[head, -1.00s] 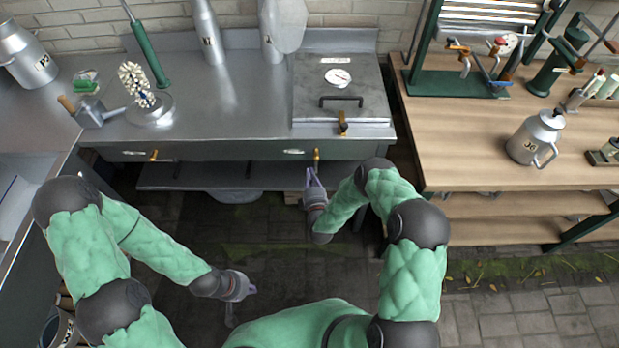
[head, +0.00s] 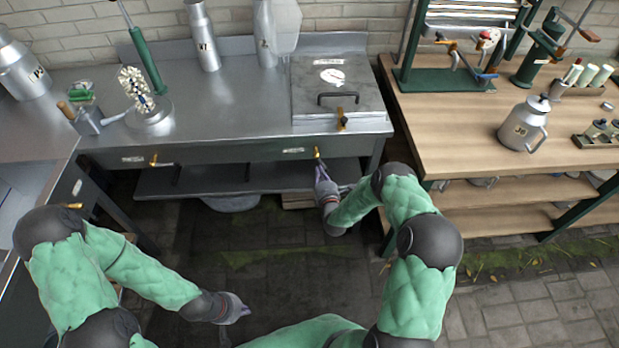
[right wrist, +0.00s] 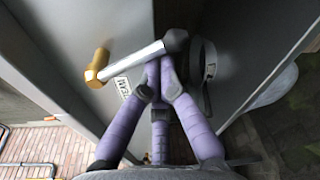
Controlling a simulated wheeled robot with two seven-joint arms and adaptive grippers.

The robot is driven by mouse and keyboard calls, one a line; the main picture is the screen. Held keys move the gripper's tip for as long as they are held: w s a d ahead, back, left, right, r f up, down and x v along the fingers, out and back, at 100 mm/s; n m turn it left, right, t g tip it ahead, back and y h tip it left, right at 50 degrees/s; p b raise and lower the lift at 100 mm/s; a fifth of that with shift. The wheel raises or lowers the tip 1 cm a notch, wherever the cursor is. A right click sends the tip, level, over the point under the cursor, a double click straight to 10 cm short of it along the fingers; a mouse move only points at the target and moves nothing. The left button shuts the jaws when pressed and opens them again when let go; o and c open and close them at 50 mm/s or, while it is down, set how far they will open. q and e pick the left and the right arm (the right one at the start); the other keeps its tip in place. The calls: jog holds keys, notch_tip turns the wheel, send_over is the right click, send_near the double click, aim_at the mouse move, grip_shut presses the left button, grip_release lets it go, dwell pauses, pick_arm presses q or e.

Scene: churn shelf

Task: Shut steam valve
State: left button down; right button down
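The steam valve (head: 317,153) is a small brass-coloured fitting on the front of the steel counter, below the lidded box. In the right wrist view it shows as a silver lever (right wrist: 138,61) with a brass end (right wrist: 97,67), beside a label reading STEAM (right wrist: 123,87). My right gripper (head: 320,170) is just below the valve. In the wrist view its purple fingers (right wrist: 157,78) converge, with the tips close together at the lever; contact is unclear. My left gripper (head: 242,309) hangs low over the floor, away from the counter, its finger opening too small to judge.
A second brass valve (head: 154,159) is further left on the counter front. A lower shelf (head: 215,180) runs under the counter. A wooden workbench (head: 450,140) with a kettle (head: 523,125) stands right. The paved floor before the counter is open.

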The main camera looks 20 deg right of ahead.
jog(key=shift+s+d+r, duration=0.15)
jog(key=shift+d, duration=0.35)
jog(key=shift+s+d+r, duration=0.1)
jog(key=shift+d+r, duration=0.05)
jog(key=shift+d, duration=0.3)
pick_arm(q)
jog(key=shift+a+f+b, duration=0.4)
jog(key=shift+f+b, duration=0.15)
jog(key=shift+f, duration=0.05)
pick_arm(e)
jog(key=shift+s+d+r, duration=0.2)
jog(key=shift+d+r, duration=0.55)
jog(key=shift+r, duration=0.15)
jog(key=shift+s+d+r, duration=0.2)
jog(key=shift+d+r, duration=0.5)
jog(key=shift+r, duration=0.3)
